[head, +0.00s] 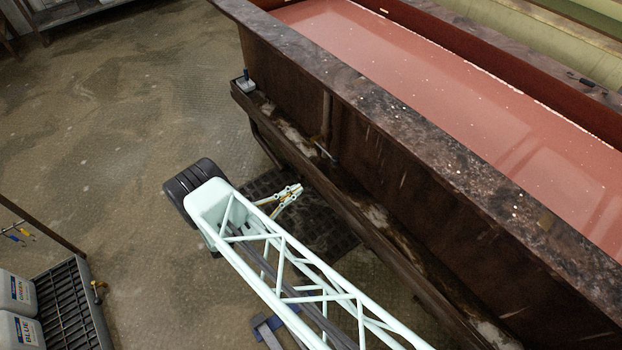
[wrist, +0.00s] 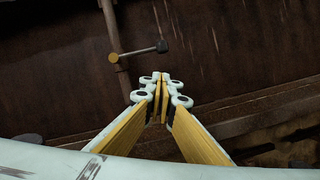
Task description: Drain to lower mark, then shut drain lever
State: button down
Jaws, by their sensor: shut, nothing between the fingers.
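The long rusty tank (head: 400,125) holds reddish liquid (head: 450,90); I cannot make out a lower mark on its wall for certain. The drain lever (wrist: 140,51) is on a vertical pipe (wrist: 108,25) on the tank's near side. In the wrist view it points right from a brass pivot, roughly across the pipe, with a dark knob at its end. In the head view the lever (head: 325,152) is small. My gripper (head: 294,190) is shut and empty, apart from the lever. In the wrist view its fingertips (wrist: 162,82) appear below the knob.
A ledge (head: 300,145) runs along the tank's foot, with a small pale-topped object (head: 246,80) at its far end. A dark floor grate (head: 325,235) lies under my gripper. Labelled jugs (head: 17,292) stand by a black slatted tray (head: 70,305) at lower left. The floor at upper left is clear.

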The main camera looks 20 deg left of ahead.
aim_at(325, 150)
jog(key=s+r+b+x, duration=0.1)
jog(key=r+b+x, duration=0.1)
jog(key=x, duration=1)
jog(key=shift+d+r, duration=0.3)
jog(key=shift+d, duration=0.1)
jog(key=shift+w+r, duration=0.1)
dwell(0.5)
jog(key=shift+r+n+p, duration=0.2)
jog(key=shift+n+p, duration=0.1)
jog(key=shift+n, duration=0.1)
